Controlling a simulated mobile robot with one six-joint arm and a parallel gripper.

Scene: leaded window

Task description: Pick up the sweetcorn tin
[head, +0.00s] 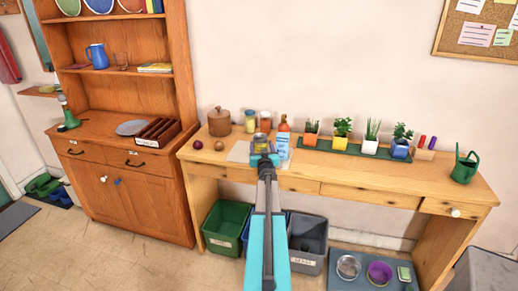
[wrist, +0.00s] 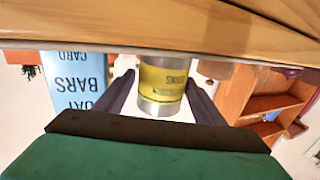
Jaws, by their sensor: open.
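A tin with a yellow label and bare metal ends (wrist: 162,85) stands in the middle of the wrist view, which is upside down. Its dark lettering is inverted and I cannot read it surely; the yellow label suits sweetcorn. My gripper (wrist: 162,78) is open, with one dark finger on each side of the tin. I cannot tell whether either finger touches it. In the head view my gripper (head: 264,156) is over the front of the wooden table and partly hides what stands beyond it.
Potted plants (head: 342,130) line the table to the right.

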